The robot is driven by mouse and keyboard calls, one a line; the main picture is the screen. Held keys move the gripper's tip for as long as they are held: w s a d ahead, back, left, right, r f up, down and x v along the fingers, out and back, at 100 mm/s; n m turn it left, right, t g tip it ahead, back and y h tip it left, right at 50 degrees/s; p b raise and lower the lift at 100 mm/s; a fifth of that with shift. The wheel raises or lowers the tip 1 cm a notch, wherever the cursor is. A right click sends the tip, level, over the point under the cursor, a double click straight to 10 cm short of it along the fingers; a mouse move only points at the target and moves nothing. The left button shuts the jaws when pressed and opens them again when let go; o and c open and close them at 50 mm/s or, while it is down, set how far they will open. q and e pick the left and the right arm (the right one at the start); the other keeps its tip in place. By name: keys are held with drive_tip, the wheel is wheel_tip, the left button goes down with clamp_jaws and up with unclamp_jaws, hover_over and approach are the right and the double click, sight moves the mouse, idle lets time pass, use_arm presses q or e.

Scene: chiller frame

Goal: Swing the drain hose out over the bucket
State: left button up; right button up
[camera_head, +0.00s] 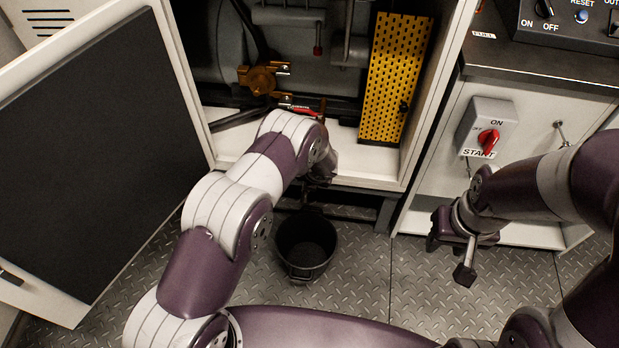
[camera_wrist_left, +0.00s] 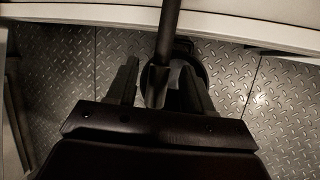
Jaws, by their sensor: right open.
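A black bucket (camera_head: 306,246) stands upright on the floor in front of the open cabinet. My left gripper (camera_head: 316,186) is low at the cabinet's front edge, just above the bucket's far side, and mostly hidden by my arm. In the left wrist view its fingers (camera_wrist_left: 158,85) stand apart on either side of a dark tube, apparently the drain hose (camera_wrist_left: 168,35). Gaps show beside the tube, with the bucket (camera_wrist_left: 203,68) partly hidden below. I cannot tell whether the hose's end is over the bucket. My right gripper (camera_head: 452,249) is open and empty at the right.
The open cabinet door (camera_head: 95,150) fills the left. Inside the cabinet are a brass valve (camera_head: 262,79) and a yellow perforated panel (camera_head: 393,78). A switch box with a red knob (camera_head: 487,140) is on the right cabinet. The floor right of the bucket is clear.

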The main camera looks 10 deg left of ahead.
use_arm(q)
drive_tip(key=p+v, duration=0.3)
drive_tip(key=v, duration=0.9)
drive_tip(key=shift+r+p, duration=0.3)
drive_tip(key=shift+s+d, duration=0.1)
